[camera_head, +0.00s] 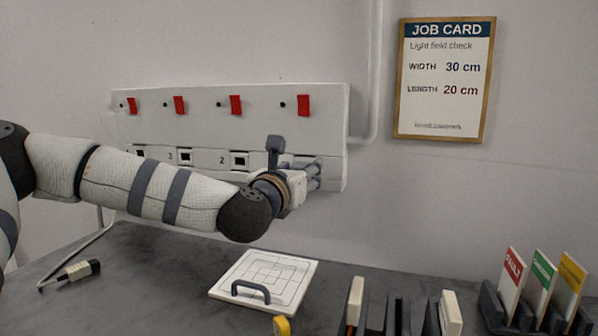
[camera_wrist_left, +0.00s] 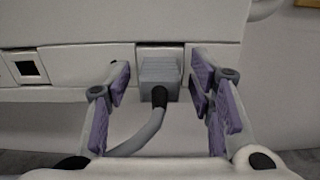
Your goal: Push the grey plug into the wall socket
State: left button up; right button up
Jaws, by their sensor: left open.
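The grey plug (camera_wrist_left: 160,72) is at the rightmost socket position of the white wall panel (camera_wrist_left: 90,68), its back facing me and its grey cable curving down to the left. I cannot tell how deep it sits. My left gripper (camera_wrist_left: 162,100) is open, with its purple-padded fingers either side of the plug and gaps on both sides. In the head view my left gripper (camera_head: 312,174) is at the panel's right end and hides the plug. My right gripper is not in view.
The panel has several red switches (camera_head: 236,105) above square sockets (camera_head: 239,160). Below, the grey bench holds a white board with a handle (camera_head: 285,272), a black-and-beige connector (camera_head: 80,270) and coloured cards (camera_head: 542,272). A job card (camera_head: 445,80) hangs at right.

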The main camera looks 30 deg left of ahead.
pick_arm(q)
jog(key=v, duration=0.7)
jog(key=shift+s, duration=0.25)
